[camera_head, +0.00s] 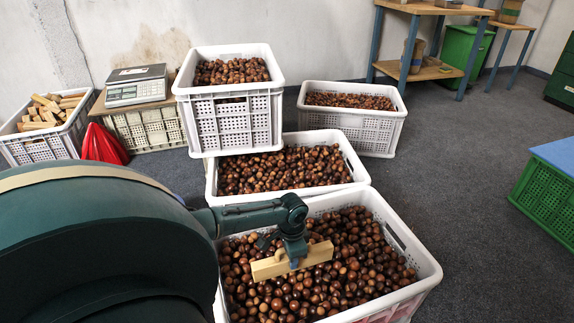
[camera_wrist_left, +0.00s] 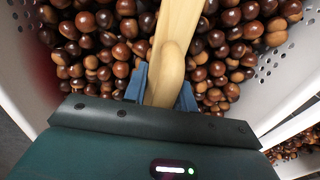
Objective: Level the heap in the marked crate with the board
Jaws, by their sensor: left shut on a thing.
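The wooden board (camera_head: 318,254) rests on or just above the chestnuts (camera_head: 352,283) in the nearest white crate (camera_head: 426,272). My left gripper (camera_head: 294,254) is shut on the board's raised grip, over the left middle part of the heap. In the left wrist view the grip of the board (camera_wrist_left: 168,72) sits between the blue fingers of the left gripper (camera_wrist_left: 163,88), with chestnuts on both sides. The heap looks uneven across the crate. Whether a mark is on this crate I cannot tell; something reddish shows at its lower front. My right gripper is not in view.
A second crate of chestnuts (camera_head: 211,181) adjoins behind. Further back stand a stacked crate (camera_head: 232,109) and another chestnut crate (camera_head: 358,128). A scale (camera_head: 136,92), a red thing (camera_head: 103,146) and a crate of wood pieces (camera_head: 28,148) are at left.

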